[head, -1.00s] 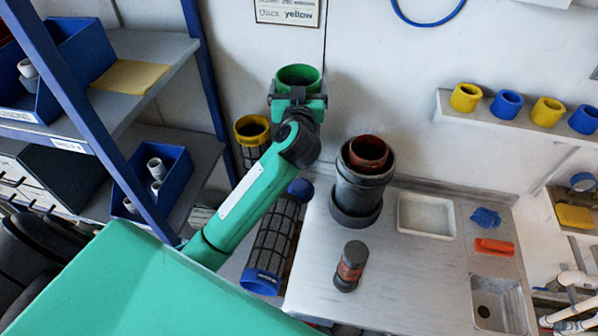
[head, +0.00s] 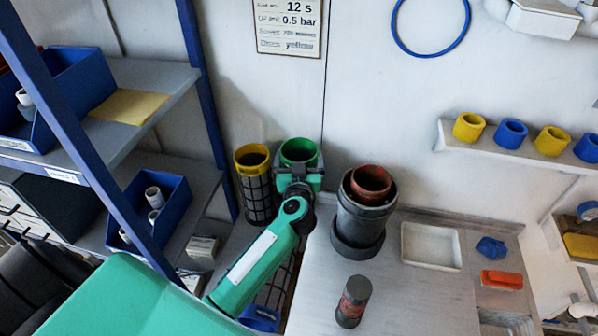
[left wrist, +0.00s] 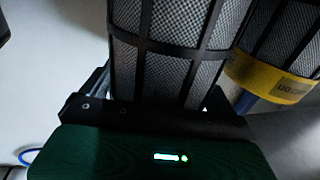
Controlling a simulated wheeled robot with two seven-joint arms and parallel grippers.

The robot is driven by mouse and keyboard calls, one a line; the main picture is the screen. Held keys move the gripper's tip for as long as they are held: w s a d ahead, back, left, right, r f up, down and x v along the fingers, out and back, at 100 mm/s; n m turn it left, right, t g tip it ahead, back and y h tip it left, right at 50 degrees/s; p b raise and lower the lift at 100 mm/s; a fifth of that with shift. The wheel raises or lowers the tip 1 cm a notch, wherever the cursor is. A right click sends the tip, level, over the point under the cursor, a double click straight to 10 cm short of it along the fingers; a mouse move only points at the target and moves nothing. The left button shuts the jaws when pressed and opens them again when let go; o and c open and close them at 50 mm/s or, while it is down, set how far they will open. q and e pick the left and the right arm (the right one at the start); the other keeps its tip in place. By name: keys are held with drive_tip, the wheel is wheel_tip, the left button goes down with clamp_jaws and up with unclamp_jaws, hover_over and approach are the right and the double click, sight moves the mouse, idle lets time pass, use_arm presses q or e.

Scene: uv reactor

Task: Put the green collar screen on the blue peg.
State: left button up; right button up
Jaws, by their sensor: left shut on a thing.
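The green collar screen (head: 299,151) stands upright in my left gripper (head: 298,180), its green collar at the top. My gripper is shut around it just below the collar. In the left wrist view its grey mesh body (left wrist: 170,60) with black ribs fills the space between the fingers of my left gripper (left wrist: 155,105). The screen is close to the back wall, right beside the yellow collar screen (head: 254,180); its lower end is hidden in the head view. I cannot make out the blue peg in the head view now. My right gripper is not in view.
A black cylindrical vessel (head: 358,228) with a reddish-brown inner ring stands right of the held screen on the grey bench (head: 415,300). A blue collar (head: 262,318) shows partly behind my arm. A blue-framed shelf (head: 105,195) stands left. The yellow collar also shows in the wrist view (left wrist: 272,80).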

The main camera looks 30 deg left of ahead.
sight(299, 159)
use_arm(q)
wheel_tip(299, 159, down, 4)
drive_tip(key=shift+f+b, duration=0.2)
drive_tip(key=shift+b, duration=0.15)
drive_tip(key=o, duration=1.2)
drive_tip(key=shift+f, duration=0.1)
drive_tip(key=shift+c, duration=0.2)
drive_tip(key=b+v, duration=0.1)
drive_tip(key=v, duration=1.1)
drive_tip(key=shift+s, duration=0.1)
